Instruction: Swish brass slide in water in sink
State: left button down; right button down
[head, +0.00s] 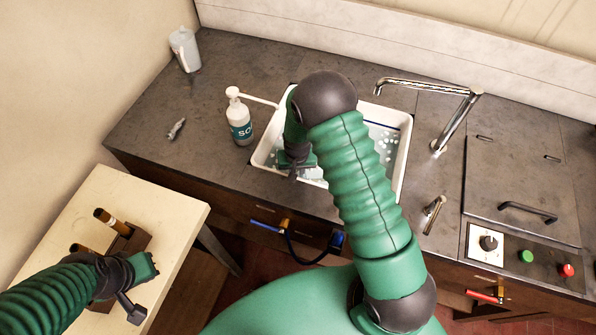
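The white sink (402,170) is set in the dark counter and holds water with pale bubbles. My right arm crosses over it and hides much of its middle. My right gripper (294,172) points down at the sink's front left part, low over the water. Its fingers are small and dark, and I cannot tell whether they hold anything. No brass slide shows clearly in the sink. My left gripper (142,285) is over the cream side table, beside a wooden block (128,240) with brass-coloured tubular pieces (104,216). I cannot tell whether it is open or shut.
A soap pump bottle (239,120) stands left of the sink, its spout toward it. A chrome faucet (460,115) is behind right. A grey jug (185,50) and small metal object (177,128) sit on the left counter. A panel with knobs (526,256) is at right.

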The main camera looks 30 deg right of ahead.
jog(key=shift+s+d, duration=0.1)
jog(key=shift+s+d, duration=0.9)
jog(key=shift+s, duration=0.15)
jog(key=shift+w+a, duration=0.1)
jog(key=shift+w, duration=0.05)
jog(key=shift+w+a, duration=0.9)
jog(key=shift+w, duration=0.1)
jog(key=shift+s+d+p, duration=0.3)
jog(key=shift+s+d, duration=0.7)
jog(key=shift+s, duration=0.15)
jog(key=shift+w+a, duration=1)
jog(key=shift+w, duration=0.15)
